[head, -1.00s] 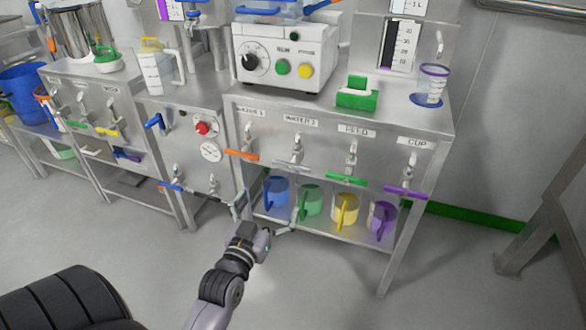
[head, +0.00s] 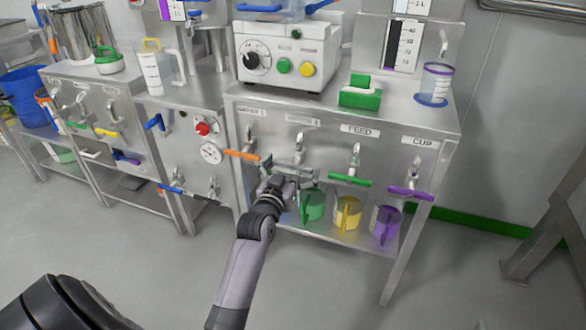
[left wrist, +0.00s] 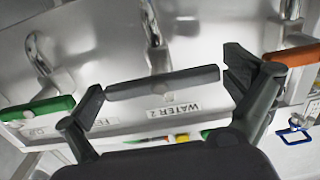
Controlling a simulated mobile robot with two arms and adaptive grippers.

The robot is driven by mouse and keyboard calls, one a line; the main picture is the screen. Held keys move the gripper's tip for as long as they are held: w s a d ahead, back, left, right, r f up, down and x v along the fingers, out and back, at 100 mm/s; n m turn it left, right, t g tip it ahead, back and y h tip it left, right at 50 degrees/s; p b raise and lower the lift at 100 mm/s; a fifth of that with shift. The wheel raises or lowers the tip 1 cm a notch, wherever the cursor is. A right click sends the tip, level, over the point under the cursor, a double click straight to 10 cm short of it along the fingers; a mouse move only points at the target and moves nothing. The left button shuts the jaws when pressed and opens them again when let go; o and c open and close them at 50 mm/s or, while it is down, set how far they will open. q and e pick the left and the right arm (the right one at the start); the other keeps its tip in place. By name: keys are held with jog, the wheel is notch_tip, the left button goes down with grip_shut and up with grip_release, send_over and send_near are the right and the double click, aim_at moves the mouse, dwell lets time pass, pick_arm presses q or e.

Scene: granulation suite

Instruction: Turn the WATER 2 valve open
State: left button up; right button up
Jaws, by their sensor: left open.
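The WATER 2 valve has a grey bar handle (left wrist: 163,83), which lies crosswise below its tap in the left wrist view, where the picture is upside down. The WATER 2 label (left wrist: 175,109) is on the panel beside it. My left gripper (head: 290,168) is at this valve in the head view and partly hides the handle. In the left wrist view its two fingers (left wrist: 165,95) are spread, one near each end of the grey bar. I cannot tell whether they touch it. My right gripper is not in view.
An orange handle (head: 241,155) is just left of my gripper, and the green FEED handle (head: 350,180) is to the right. The purple CUP handle (head: 411,192) is farther right. Green (head: 312,205), yellow (head: 347,213) and purple (head: 384,223) jugs stand on the shelf below.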

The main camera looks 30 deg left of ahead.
pick_arm(q)
jog(key=c, duration=0.9)
